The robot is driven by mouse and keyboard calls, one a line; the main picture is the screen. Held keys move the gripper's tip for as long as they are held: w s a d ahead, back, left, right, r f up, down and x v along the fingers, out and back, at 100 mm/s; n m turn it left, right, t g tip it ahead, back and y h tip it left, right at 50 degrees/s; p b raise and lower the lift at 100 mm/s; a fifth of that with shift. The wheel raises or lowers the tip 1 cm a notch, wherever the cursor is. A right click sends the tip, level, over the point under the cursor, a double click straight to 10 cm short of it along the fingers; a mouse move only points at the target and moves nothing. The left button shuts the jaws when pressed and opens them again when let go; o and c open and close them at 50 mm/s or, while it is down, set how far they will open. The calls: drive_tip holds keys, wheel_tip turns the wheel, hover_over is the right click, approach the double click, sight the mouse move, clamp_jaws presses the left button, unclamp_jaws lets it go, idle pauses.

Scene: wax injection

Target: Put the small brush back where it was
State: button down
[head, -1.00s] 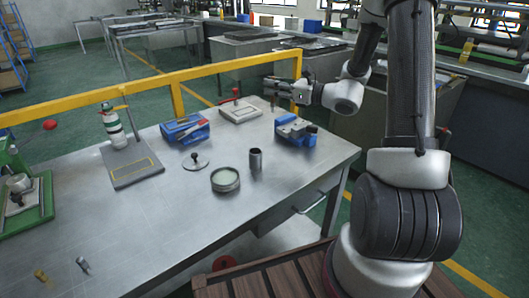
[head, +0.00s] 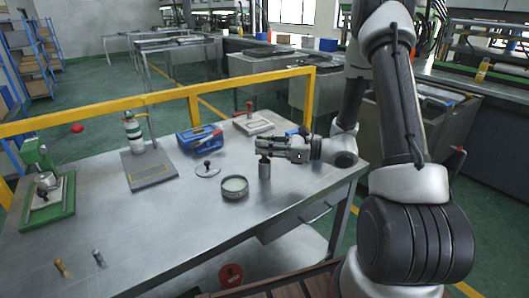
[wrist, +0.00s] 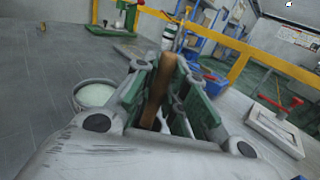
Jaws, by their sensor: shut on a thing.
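My gripper (head: 265,146) is low over the table in the head view, just above a small grey metal cup (head: 264,170). In the wrist view my gripper (wrist: 168,85) is shut on a brown, stick-like piece, the small brush (wrist: 157,92), which stands up between the green-padded fingers, slightly tilted. Its lower end is hidden by the gripper. The brush cannot be made out in the head view. The cup is not seen in the wrist view, so I cannot tell whether the brush reaches into it.
A round dish (head: 235,186) stands close left of the cup, with a small knobbed disc (head: 207,170) behind it. A blue box (head: 200,139), a red-handled frame (head: 253,123) and a bottle (head: 133,134) stand farther back. The front left of the metal table (head: 140,235) is mostly clear.

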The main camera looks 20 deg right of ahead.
drive_tip(key=shift+f, duration=0.9)
drive_tip(key=shift+f, duration=0.15)
drive_tip(key=c, duration=1.5)
unclamp_jaws()
drive_tip(key=shift+o, duration=0.2)
